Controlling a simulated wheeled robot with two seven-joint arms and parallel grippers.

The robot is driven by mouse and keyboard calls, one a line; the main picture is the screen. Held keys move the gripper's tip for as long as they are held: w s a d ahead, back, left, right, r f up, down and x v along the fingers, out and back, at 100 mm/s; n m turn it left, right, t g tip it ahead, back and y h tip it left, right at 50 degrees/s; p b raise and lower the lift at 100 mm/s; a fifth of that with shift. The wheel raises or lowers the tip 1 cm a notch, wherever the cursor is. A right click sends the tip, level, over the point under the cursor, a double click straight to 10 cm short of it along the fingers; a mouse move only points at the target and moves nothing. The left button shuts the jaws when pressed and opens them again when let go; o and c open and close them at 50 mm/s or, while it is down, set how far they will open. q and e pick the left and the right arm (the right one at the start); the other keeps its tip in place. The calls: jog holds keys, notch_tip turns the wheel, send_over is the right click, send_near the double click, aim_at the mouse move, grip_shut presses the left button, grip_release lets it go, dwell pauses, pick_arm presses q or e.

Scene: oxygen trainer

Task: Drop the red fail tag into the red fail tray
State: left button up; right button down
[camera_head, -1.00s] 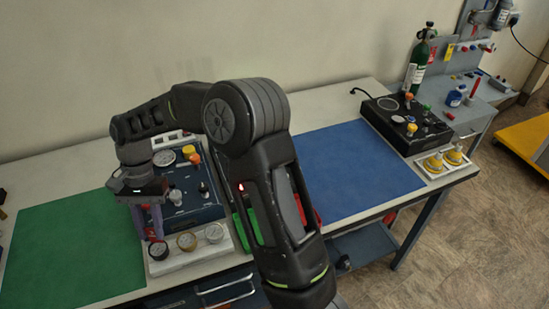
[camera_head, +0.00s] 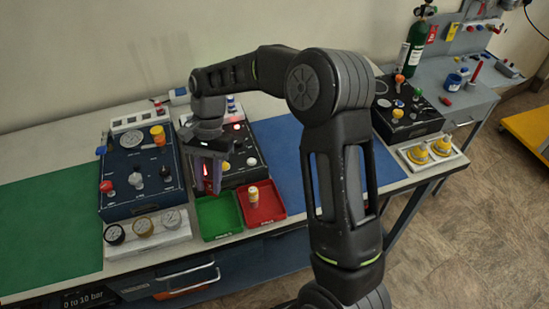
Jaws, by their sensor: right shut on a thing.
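My right gripper (camera_head: 207,184) hangs just above the back of the green tray (camera_head: 214,232), left of the red fail tray. It is shut on a small red piece, the red fail tag (camera_head: 208,183), mostly hidden between the fingers. The red fail tray (camera_head: 277,211) lies on the bench beside the green tray. A small cylinder with a yellowish top (camera_head: 253,194) stands in the red tray. My left gripper is not in view.
A dark blue gauge panel (camera_head: 168,204) stands left of the trays, with several gauges on a white block (camera_head: 146,246) before it. A black panel (camera_head: 262,178) is behind the trays. A blue mat (camera_head: 290,160) lies right, partly behind my arm.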

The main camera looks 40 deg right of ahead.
aim_at(210, 187)
jog(key=shift+w+a+f+b, duration=0.1)
jog(key=shift+a+f+b, duration=0.1)
jog(key=shift+f+b, duration=0.25)
jog(key=shift+a+f+b, duration=0.2)
jog(key=shift+f, duration=0.3)
jog(key=shift+d+f+b, duration=0.25)
jog(key=shift+f+b, duration=0.35)
jog(key=shift+f, duration=0.1)
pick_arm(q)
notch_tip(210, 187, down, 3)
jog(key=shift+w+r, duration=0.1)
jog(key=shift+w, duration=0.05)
pick_arm(e)
jog(key=shift+a, duration=0.15)
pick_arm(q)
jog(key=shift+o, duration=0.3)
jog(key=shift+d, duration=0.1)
